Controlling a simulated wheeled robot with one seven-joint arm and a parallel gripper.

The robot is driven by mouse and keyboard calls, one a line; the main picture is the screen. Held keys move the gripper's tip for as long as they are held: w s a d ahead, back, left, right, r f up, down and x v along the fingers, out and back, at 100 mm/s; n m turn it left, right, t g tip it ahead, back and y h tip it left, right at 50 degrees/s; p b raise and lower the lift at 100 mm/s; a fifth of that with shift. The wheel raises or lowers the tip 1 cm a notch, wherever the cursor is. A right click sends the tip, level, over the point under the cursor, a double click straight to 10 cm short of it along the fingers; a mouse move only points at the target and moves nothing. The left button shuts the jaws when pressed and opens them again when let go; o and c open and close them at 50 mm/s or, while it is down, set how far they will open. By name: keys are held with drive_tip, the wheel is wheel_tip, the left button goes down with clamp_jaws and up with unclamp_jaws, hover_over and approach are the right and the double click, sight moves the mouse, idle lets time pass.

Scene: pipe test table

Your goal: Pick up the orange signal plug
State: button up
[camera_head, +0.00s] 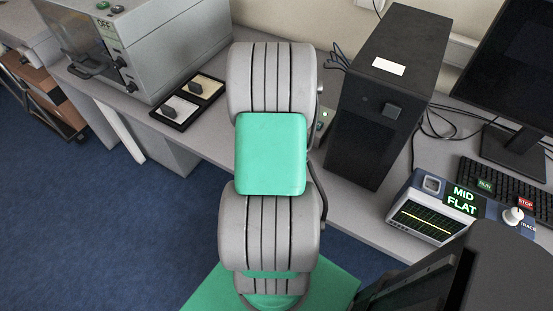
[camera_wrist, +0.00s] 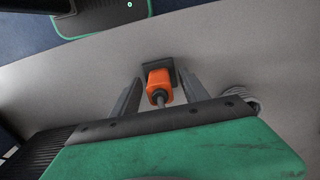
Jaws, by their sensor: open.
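The orange signal plug (camera_wrist: 160,84) shows in the wrist view on the grey table, with a dark square piece (camera_wrist: 157,66) at its far end and a grey metal stem toward me. My gripper (camera_wrist: 157,83) is open, with one finger on each side of the plug. I see gaps between the plug and both fingers; nothing is held. In the head view my arm covers this part of the table, and the plug and my gripper are hidden.
A black computer tower (camera_head: 374,103) stands right of my arm. A signal device reading "MID FLAT" (camera_head: 440,207), a keyboard (camera_head: 508,184) and a monitor (camera_head: 515,75) are further right. A grey test chamber (camera_head: 150,45) and a black two-part tray (camera_head: 188,101) are at the left.

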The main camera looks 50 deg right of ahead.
drive_tip(key=shift+c, duration=0.5)
clamp_jaws()
